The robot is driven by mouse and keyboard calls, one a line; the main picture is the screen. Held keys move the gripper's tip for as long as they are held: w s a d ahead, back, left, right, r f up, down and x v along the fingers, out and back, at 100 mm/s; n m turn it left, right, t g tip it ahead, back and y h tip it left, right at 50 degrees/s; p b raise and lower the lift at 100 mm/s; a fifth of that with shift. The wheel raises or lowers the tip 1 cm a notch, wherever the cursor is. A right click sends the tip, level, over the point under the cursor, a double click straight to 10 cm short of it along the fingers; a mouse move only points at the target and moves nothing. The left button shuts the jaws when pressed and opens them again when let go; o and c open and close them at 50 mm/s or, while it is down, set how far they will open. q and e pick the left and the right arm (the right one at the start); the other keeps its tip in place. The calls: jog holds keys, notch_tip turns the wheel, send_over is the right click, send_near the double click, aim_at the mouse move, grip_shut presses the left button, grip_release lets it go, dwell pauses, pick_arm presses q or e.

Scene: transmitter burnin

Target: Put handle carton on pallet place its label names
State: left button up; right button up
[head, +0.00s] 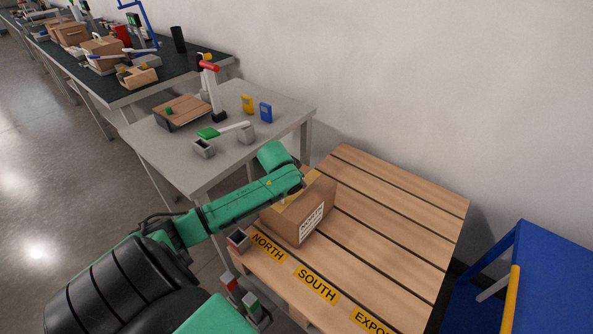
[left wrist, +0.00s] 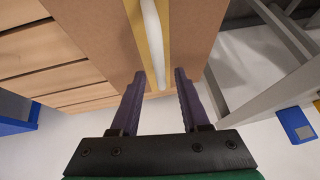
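A brown carton (head: 285,223) with a yellow tape strip and a white label (head: 311,223) appears to rest on the wooden pallet (head: 400,220), at its left side behind the NORTH sign (head: 268,247). The label's print is too small to read surely. Signs SOUTH (head: 317,284) and EXPO, cut off (head: 371,322), follow along the front edge. My left gripper (left wrist: 160,73) is over the carton top, fingers apart on either side of the white handle (left wrist: 150,35); I see no grip on it. In the head view its fingers are hidden. I cannot make out my right gripper.
A grey table (head: 165,150) with a yellow and a blue device (head: 265,112) stands behind the pallet. A dark bench (head: 190,62) with cartons runs farther back. A blue frame (head: 535,270) stands at the right. The pallet's middle and right are bare.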

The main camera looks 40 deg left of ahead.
pick_arm(q)
jog(key=p+v, duration=0.1)
jog(key=v, duration=1.1)
jog(key=shift+p, duration=0.35)
